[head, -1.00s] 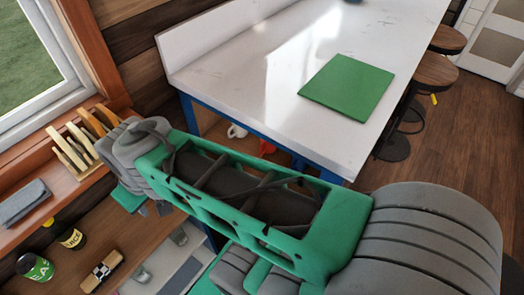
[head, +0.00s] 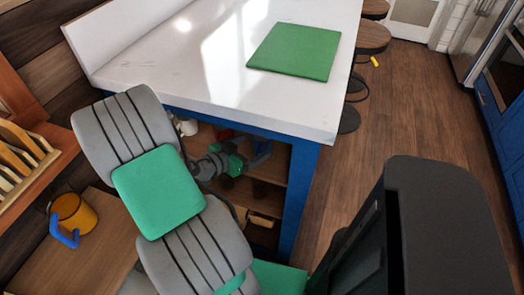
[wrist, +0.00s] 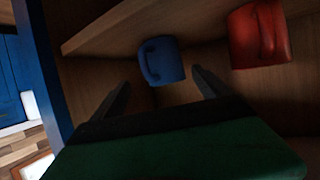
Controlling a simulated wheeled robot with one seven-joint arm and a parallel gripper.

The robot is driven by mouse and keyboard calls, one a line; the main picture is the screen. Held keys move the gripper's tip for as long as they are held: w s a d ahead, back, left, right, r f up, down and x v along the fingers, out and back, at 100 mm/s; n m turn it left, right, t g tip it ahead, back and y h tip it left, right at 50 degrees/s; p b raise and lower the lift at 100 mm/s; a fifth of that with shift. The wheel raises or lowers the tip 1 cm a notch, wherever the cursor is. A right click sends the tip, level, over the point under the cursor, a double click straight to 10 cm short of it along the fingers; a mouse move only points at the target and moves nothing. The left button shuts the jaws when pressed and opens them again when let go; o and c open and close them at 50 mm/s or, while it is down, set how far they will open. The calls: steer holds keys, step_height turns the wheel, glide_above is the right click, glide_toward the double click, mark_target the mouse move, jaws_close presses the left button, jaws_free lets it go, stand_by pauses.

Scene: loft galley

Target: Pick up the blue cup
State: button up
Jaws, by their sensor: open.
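The blue cup (wrist: 162,62) shows in the wrist view inside a wooden shelf compartment, its handle toward the left. My gripper (wrist: 160,88) is open, with one dark finger on each side below the cup in the picture. The space between the fingers is empty; I cannot tell how far off the cup is. In the head view my gripper (head: 240,161) reaches into the shelving under the white counter. The cup is hard to make out there among the arm parts and shadow.
A red cup (wrist: 258,38) stands right of the blue one. A white cup (head: 188,127) is at the shelving's left. A blue post (head: 300,205) bounds the shelving. A green board (head: 294,50) lies on the counter (head: 190,65).

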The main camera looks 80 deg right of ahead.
mark_target(256, 141)
steer(key=x, duration=0.6)
steer(key=shift+w+d+r, duration=0.1)
steer(key=shift+d, duration=0.5)
steer(key=c, duration=1.7)
steer(key=shift+w+r, duration=0.1)
